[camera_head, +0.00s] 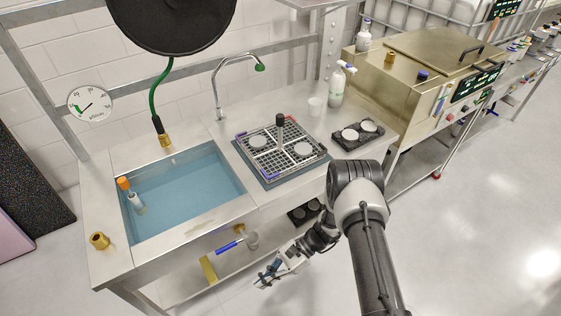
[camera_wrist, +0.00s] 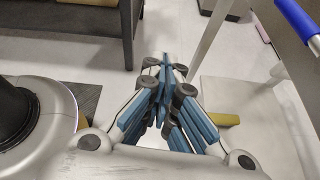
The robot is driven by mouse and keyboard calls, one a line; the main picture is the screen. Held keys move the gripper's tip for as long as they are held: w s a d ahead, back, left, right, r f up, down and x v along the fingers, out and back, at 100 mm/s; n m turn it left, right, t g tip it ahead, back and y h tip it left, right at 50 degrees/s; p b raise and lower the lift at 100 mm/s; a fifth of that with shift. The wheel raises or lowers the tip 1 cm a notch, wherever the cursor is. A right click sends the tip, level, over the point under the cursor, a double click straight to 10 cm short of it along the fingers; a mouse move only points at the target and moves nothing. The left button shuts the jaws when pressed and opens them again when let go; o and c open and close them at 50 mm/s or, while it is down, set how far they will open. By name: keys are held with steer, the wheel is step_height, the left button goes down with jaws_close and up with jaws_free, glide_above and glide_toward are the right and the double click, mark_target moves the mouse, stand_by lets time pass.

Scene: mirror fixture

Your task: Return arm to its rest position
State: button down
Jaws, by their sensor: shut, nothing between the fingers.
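My gripper (camera_head: 267,276) hangs low in front of the steel sink table (camera_head: 205,236), at the end of my bent arm. It points down and to the left in the head view. In the wrist view, my gripper (camera_wrist: 166,64) shows its blue-padded fingers brought together at the tips. It is shut with nothing between the fingers. In the head view it is apart from the table and from the things on the lower shelf.
The table holds a water-filled basin (camera_head: 185,195), a grid rack (camera_head: 262,168) with white discs, and a dark tray (camera_head: 346,146). A blue-handled tool (camera_head: 229,245) lies on the lower shelf. A brass-coloured machine (camera_head: 407,75) stands at the right. The floor (camera_head: 460,230) at the right is clear.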

steer(key=w+d+r+n+t+h, duration=0.1)
steer(key=w+d+r+n+h, duration=0.2)
steer(key=r, duration=1.1)
steer(key=d+r+n+t+h, duration=0.2)
steer(key=d+r+n, duration=0.25)
steer(key=r, duration=0.95)
steer(key=s+d+r+n+t+h, duration=0.2)
steer(key=s+d+r+t+h, duration=0.1)
steer(key=s+r, duration=0.4)
steer(key=s+d+r+n+t+h, duration=0.3)
steer(key=s+d+r+t, duration=0.2)
steer(key=s+d+r, duration=0.2)
step_height(320, 180, up, 3)
steer(key=shift+s+d+f, duration=0.15)
steer(key=shift+d+f, duration=0.05)
steer(key=shift+d, duration=0.6)
